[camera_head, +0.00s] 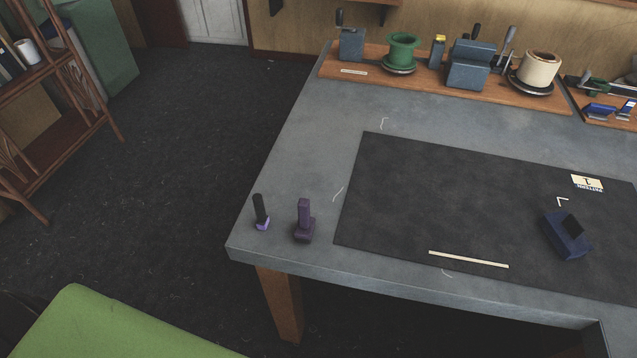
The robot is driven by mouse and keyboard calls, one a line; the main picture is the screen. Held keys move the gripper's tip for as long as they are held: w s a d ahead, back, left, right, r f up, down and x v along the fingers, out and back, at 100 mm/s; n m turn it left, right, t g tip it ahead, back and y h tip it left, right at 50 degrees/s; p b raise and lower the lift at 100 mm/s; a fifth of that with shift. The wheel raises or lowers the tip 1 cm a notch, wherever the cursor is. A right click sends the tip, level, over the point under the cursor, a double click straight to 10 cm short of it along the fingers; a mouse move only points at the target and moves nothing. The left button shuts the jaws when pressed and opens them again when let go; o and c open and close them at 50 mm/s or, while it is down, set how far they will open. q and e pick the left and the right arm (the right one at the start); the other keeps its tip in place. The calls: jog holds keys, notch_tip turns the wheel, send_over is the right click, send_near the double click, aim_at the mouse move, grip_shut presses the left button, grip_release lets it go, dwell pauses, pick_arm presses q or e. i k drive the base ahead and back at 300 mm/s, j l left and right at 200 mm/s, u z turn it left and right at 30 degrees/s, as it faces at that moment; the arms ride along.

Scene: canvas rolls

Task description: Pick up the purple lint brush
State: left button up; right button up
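Two small upright tools stand at the near left corner of the grey worktable (300,140). One is a dark purple brush-like tool (303,222) with a thick upright handle on a wider purple base. To its left is a slimmer tool (261,212) with a black handle and a light purple base. The two stand apart, with a small gap between them. The pictures do not make certain which one is the lint brush; the left one's handle is black, the right one is purple all over. Neither of my grippers is in view.
A dark mat (450,200) covers much of the table, bearing a dark blue tool (566,234) and a pale strip (468,259). A wooden board (430,86) with spools and tools lies at the back. A green surface (120,325) fills the lower left. Floor is open left of the table.

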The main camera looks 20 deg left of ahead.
aim_at(304, 234)
jog(key=u, duration=0.65)
jog(key=z, duration=1.35)
jog(key=u, duration=1.35)
jog(key=j+z, duration=0.15)
jog(key=j, duration=0.25)
